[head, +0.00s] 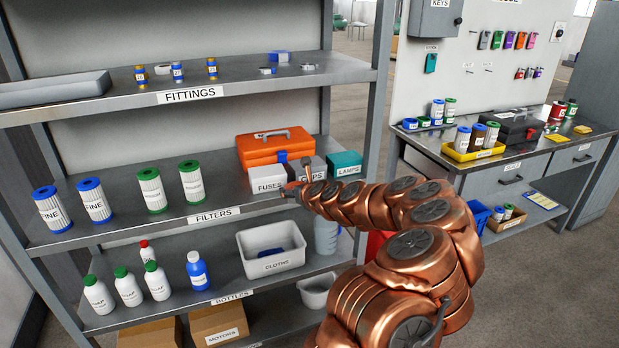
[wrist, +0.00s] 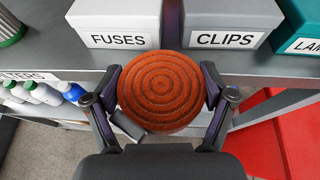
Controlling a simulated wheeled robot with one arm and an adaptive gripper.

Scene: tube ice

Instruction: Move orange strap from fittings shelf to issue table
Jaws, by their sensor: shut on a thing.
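The orange strap (wrist: 160,92) is a round coil with concentric rings in the wrist view. My gripper (wrist: 160,85) is shut on it, with one finger on each side. In the head view my gripper (head: 297,184) is in front of the filters shelf (head: 213,225), close to the fuses box; the strap is hard to make out there. The fittings shelf (head: 245,90) is the top one, holding several small blue, orange and white items. The table (head: 520,163) at the right holds a yellow tray and a black case; I cannot read an issue label on it.
A white fuses box (head: 267,180) and a grey clips box (wrist: 226,18) stand just beyond the strap. An orange toolbox (head: 273,147) and teal lamps box (head: 345,163) are beside them. Filters (head: 151,190) stand left. The shelf's grey upright (head: 377,110) separates it from the table.

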